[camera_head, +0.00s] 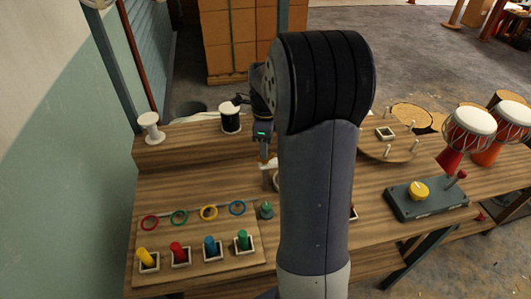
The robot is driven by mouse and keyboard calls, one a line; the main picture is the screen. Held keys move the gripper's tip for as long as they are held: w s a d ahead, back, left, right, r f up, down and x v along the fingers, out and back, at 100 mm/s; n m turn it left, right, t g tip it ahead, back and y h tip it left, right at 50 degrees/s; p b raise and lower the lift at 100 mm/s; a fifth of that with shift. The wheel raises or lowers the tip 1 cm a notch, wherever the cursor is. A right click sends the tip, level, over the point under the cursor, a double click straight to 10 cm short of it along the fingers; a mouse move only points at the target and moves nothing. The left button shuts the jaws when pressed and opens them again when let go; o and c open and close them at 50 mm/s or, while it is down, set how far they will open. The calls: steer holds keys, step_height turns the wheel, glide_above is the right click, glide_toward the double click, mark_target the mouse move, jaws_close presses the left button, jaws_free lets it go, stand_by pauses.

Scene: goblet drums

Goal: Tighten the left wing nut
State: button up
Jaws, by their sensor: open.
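My gripper (265,156) is partly hidden behind my large grey arm. It hangs downward over the middle of the wooden bench (190,188), and its jaws are open. A small pale object (267,172) stands right below and beside its tip; I cannot tell whether they touch. I cannot make out a left wing nut clearly. The bench area behind my arm is hidden.
Colored rings (208,212) and pegs in square holders (180,256) lie front left. White (150,126) and black (230,119) spools stand behind. A yellow-knobbed box (428,198), a round pegged board (388,148) and goblet drums (466,135) are right.

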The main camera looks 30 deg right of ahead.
step_height(320, 180, up, 7)
steer(key=shift+f, duration=0.2)
steer(key=shift+f, duration=0.1)
step_height(320, 180, down, 11)
steer(key=shift+r, duration=0.2)
stand_by(0.4)
stand_by(0.4)
